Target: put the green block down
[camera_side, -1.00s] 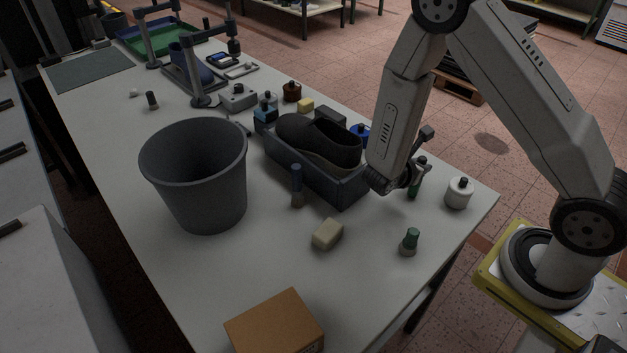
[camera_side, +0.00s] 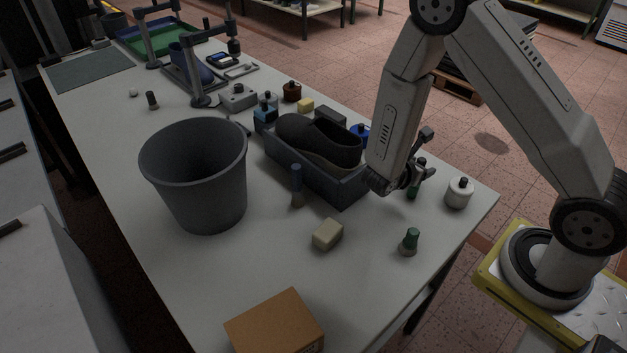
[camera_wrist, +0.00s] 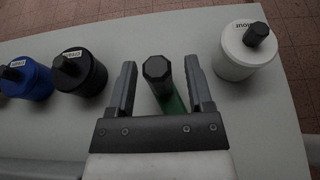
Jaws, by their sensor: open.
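I see no plain green block. A slim green piece with a dark six-sided cap (camera_wrist: 172,98) stands between the fingers of my gripper (camera_wrist: 160,75) in the wrist view. The fingers are open, with a gap on each side of it. In the side view the green piece (camera_side: 412,191) is partly hidden by my gripper and seems upright on the table, near its right edge. A second green-topped piece (camera_side: 410,239) stands apart on the table, nearer the camera.
A white jar (camera_wrist: 240,62) stands close to the right of my gripper. A black jar (camera_wrist: 80,78) and a blue jar (camera_wrist: 32,82) are to the left. A grey box (camera_side: 348,190) holding a dark shoe, a beige block (camera_side: 328,235) and a grey bin (camera_side: 203,190) stand on the table.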

